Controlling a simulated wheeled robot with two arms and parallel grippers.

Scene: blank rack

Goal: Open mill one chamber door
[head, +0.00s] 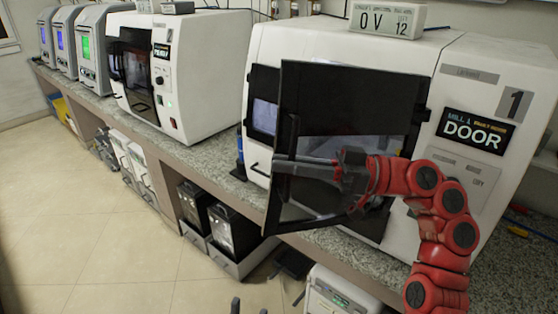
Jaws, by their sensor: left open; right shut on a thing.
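Mill one (410,45) is the large white machine at the right, with a "MILL 1 DOOR" label (472,131) on its front. Its dark chamber door (350,95) is swung out from the front, with its left edge away from the machine. Part of the chamber opening (264,115) shows to the left of the door. My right gripper (278,166), on the red arm, is shut on the door near its left edge; the exact grip is partly hidden. My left gripper (249,307) is open and empty at the bottom edge, with only its fingertips showing.
A second white machine (205,80) and several grey units with lit screens (92,50) stand along the granite counter (215,165). A small display box (386,19) sits on mill one. Dark boxes (232,232) stand under the counter. The tiled floor (90,230) at left is clear.

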